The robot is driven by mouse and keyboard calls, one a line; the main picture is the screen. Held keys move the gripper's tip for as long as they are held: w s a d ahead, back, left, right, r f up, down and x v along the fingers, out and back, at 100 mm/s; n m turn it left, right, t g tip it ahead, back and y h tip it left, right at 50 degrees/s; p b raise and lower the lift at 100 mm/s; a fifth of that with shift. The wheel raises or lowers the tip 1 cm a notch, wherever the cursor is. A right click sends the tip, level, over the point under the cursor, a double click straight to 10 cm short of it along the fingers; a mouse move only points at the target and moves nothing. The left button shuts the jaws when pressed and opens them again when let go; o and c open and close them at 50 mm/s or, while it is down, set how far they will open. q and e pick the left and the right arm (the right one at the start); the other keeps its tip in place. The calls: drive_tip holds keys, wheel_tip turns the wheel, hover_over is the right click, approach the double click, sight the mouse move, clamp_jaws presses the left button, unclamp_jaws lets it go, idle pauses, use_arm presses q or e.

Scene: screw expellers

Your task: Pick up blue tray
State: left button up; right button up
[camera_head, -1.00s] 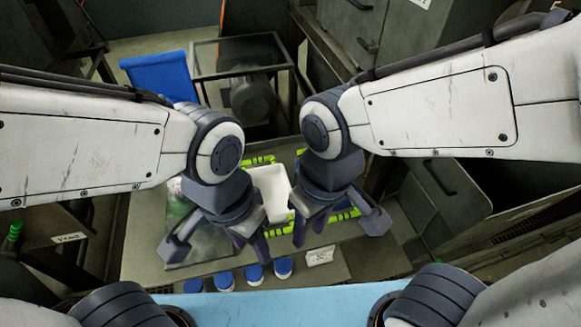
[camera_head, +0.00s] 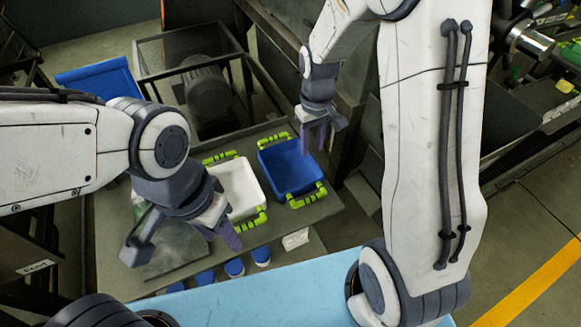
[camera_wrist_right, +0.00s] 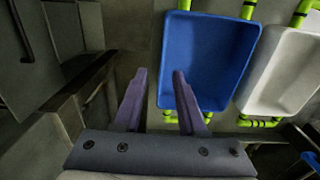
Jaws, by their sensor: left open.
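The blue tray (camera_head: 284,170) lies on the table to the right of the white tray (camera_head: 237,188) in the head view. It has bright green handles at its two ends. In the right wrist view the blue tray (camera_wrist_right: 207,58) is ahead of the fingers and right of centre.
The grey table (camera_head: 270,228) carries both trays and several blue-capped jars (camera_head: 235,267) at its near edge. A small white label block (camera_head: 295,239) stands in front of the trays. A metal frame with a motor (camera_head: 208,92) and dark cabinets stand behind.

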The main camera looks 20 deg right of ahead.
sight(311, 157)
wheel_tip(311, 157, down, 5)
drive_tip(key=shift+p, duration=0.7)
clamp_jaws()
idle(0.9)
